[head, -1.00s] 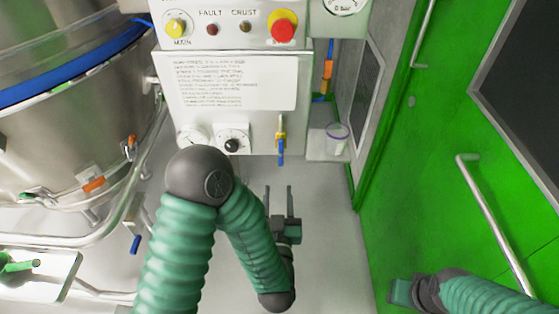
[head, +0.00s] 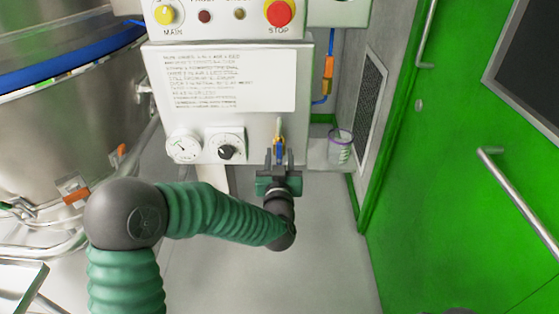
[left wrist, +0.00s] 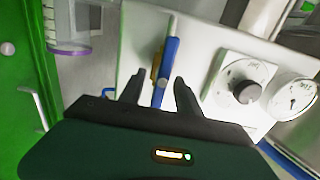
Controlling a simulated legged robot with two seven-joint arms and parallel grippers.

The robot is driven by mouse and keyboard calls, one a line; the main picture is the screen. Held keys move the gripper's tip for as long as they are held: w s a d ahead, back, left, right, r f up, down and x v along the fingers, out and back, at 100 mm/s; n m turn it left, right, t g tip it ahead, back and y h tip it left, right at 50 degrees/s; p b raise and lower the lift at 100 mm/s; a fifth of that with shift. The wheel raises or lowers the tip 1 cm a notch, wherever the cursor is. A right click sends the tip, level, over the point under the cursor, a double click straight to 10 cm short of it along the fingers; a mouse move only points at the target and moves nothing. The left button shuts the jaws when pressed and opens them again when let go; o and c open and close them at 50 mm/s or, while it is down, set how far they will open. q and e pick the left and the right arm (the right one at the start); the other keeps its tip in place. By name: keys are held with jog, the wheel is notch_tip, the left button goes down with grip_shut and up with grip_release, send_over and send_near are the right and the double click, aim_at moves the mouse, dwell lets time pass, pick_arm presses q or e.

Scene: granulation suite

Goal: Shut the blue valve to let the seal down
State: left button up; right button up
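The blue valve handle (head: 276,148) is at the lower right of the white control panel, on a small brass valve body, and hangs down in line with the short pipe above it. In the left wrist view the blue handle (left wrist: 168,62) runs between the fingers of my left gripper (left wrist: 158,91). My left gripper (head: 278,158) is open, one finger on each side of the handle's lower part. Gaps show between the handle and the fingers. In the head view the gripper partly hides the handle. My right gripper is not in view.
The panel carries a pressure gauge (head: 184,146), a black knob (head: 227,152), a text sheet (head: 235,80) and a red stop button (head: 280,12). A clear cup (head: 340,146) stands right of the valve. A steel vessel (head: 70,130) is left, a green door (head: 440,170) right.

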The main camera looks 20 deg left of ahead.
pick_arm(q)
jog(key=shift+w, duration=0.1)
grip_shut()
